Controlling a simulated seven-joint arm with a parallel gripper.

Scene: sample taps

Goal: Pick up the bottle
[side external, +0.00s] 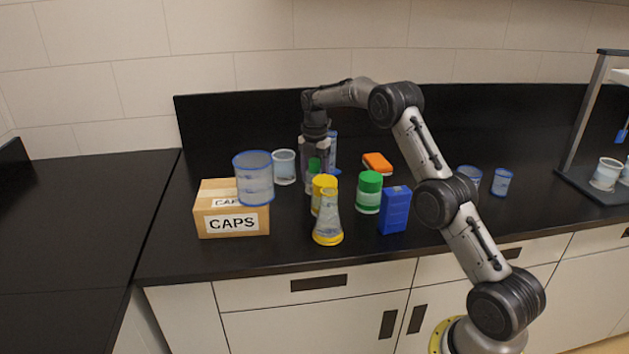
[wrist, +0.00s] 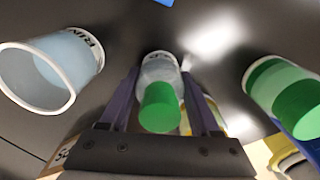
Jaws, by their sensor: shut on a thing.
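A small bottle with a green cap (wrist: 160,108) and a pale, clear-looking body with dark lettering stands between my gripper's fingers in the wrist view. My gripper (wrist: 160,76) is shut on it, one finger on each side of the body. In the side view the green cap (side external: 314,164) shows just under my gripper (side external: 315,158), among the other vessels; the bottle's lower part is partly hidden behind a yellow-capped bottle (side external: 323,182). I cannot tell whether the bottle touches the counter. A larger green bottle (side external: 369,192) stands to the right.
A conical flask (side external: 328,222) and a blue box (side external: 395,210) stand in front. A white-rimmed cup (side external: 284,167) is left of my gripper. A CAPS carton (side external: 232,223) and a blue-rimmed beaker (side external: 254,180) are further left. An orange item (side external: 377,163) lies behind. The left counter is clear.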

